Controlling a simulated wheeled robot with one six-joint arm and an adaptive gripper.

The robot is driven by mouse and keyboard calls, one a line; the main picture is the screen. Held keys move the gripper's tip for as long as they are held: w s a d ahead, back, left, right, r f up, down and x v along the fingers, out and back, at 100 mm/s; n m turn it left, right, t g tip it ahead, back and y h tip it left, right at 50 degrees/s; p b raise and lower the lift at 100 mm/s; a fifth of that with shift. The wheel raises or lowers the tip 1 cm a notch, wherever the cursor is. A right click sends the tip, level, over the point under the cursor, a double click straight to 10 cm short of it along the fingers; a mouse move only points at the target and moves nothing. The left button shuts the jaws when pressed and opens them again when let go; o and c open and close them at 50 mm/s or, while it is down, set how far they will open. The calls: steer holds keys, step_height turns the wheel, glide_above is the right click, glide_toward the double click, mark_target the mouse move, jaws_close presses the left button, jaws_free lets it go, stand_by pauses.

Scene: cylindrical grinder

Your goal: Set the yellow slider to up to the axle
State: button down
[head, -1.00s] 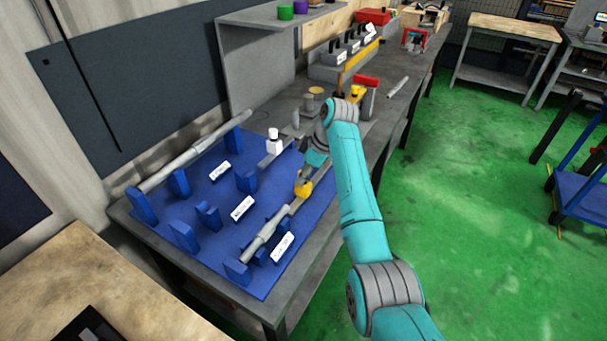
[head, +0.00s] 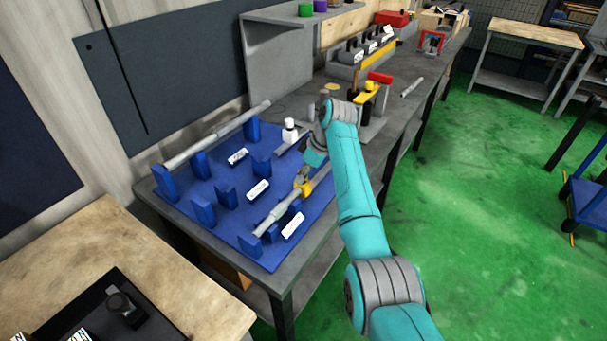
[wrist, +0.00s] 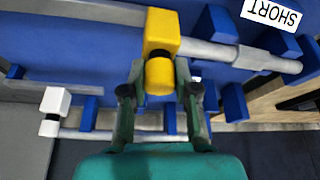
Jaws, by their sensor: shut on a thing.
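The yellow slider (head: 306,188) is on the blue board (head: 225,238), at the upper-right end of the grey stepped axle (head: 275,213). In the wrist view the yellow slider (wrist: 161,30) has a rounded yellow knob (wrist: 160,76) facing my gripper. My gripper (wrist: 159,92) is shut on this slider, with one finger on each side of the knob. The axle (wrist: 212,50) runs right from the slider's block; the two look in contact, though a thin gap cannot be ruled out. In the head view my gripper (head: 303,177) partly covers the slider.
A white slider (head: 290,132) and a long grey shaft (head: 215,135) are at the board's far side. Blue supports (head: 203,210) and white labels stand between. A yellow-and-red fixture (head: 368,92) is beyond my arm. Green floor (head: 470,200) lies open to the right.

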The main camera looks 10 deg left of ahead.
steer(key=shift+s+a+f, duration=0.1)
steer(key=shift+s, duration=0.1)
steer(key=c, duration=0.9)
jaws_free()
steer(key=shift+s, duration=0.1)
steer(key=shift+o, duration=0.2)
steer(key=shift+d+r, duration=0.2)
steer(key=shift+r, duration=0.35)
steer(key=v, duration=1.1)
